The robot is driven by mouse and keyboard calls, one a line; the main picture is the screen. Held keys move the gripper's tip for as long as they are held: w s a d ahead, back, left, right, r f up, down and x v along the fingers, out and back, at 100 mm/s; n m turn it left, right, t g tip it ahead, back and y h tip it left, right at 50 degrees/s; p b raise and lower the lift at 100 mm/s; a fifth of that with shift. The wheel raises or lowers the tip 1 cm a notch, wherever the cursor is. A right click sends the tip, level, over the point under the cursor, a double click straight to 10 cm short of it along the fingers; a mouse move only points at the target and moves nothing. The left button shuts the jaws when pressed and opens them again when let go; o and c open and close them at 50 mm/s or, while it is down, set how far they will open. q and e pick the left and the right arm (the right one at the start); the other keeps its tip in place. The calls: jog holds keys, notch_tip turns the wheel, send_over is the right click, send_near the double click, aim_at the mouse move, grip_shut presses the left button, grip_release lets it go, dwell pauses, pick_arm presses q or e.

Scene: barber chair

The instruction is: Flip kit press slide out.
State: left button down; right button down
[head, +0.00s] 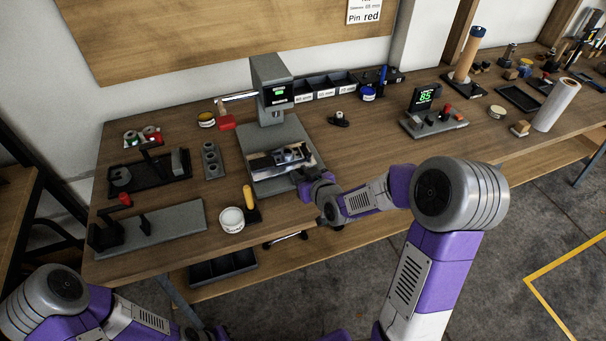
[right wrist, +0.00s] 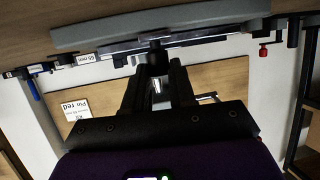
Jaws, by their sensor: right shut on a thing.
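The kit press (head: 272,85) stands near the left middle of the bench, a grey column with a small green-lit display. Its grey base (head: 262,180) reaches toward the bench front. My right gripper (head: 312,187) is at the base's front right corner. In the right wrist view my right gripper (right wrist: 157,78) is shut on a dark knob (right wrist: 155,57) at the edge of a grey plate (right wrist: 190,22). My left arm shows at the lower left; its gripper is not visible.
A red-ended lever (head: 226,122) is at the press's left. A white jar (head: 231,219) and a yellow-handled tool (head: 249,200) stand left of the base. Black fixtures (head: 150,170) fill the left bench. A display unit reading 85 (head: 425,98) stands to the right.

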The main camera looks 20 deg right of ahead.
jog(key=c, duration=0.9)
grip_release()
jog(key=p+v, duration=0.1)
jog(key=v, duration=0.6)
jog(key=shift+s+r+p, duration=0.1)
jog(key=shift+s+p, duration=0.2)
